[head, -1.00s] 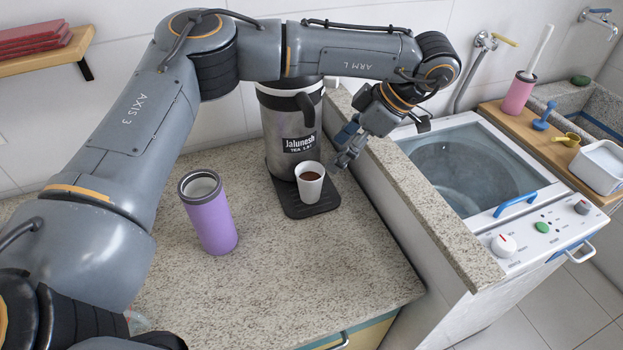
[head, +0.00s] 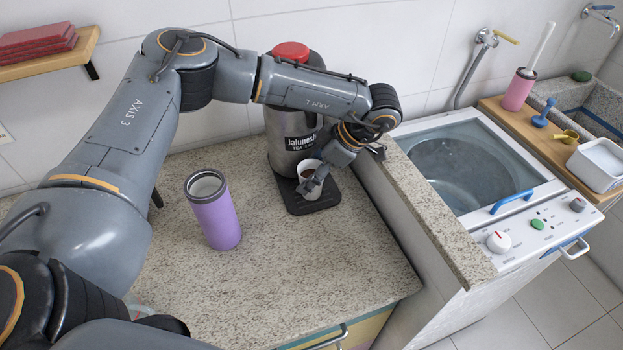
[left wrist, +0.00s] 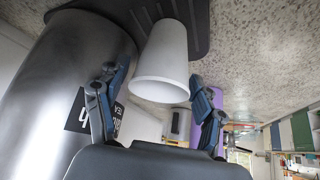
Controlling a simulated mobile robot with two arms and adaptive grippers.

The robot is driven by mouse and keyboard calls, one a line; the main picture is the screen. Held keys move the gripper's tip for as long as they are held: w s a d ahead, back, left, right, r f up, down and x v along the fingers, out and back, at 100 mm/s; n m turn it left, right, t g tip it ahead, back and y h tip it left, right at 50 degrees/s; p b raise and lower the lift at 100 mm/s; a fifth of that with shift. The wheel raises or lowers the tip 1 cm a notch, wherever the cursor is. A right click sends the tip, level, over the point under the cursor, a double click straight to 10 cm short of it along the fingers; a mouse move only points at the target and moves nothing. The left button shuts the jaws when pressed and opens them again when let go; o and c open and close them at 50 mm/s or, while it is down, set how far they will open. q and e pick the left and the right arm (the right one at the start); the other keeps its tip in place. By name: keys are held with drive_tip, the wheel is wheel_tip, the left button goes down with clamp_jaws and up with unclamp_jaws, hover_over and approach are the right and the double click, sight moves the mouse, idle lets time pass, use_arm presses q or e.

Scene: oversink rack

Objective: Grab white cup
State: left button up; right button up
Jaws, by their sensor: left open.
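In the left wrist view the cup (left wrist: 164,65) appears between the two open fingers of the gripper (left wrist: 155,105), with a gap visible on each side. The dispenser (left wrist: 70,70) is close beside one finger there. My right gripper is not in view.
A purple tumbler (head: 213,212) stands on the speckled counter to the left. A raised stone ledge (head: 430,205) borders the counter on the right, before the washer (head: 470,165).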

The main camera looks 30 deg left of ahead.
use_arm(q)
drive_tip(key=c, duration=0.8)
drive_tip(key=shift+r, duration=0.15)
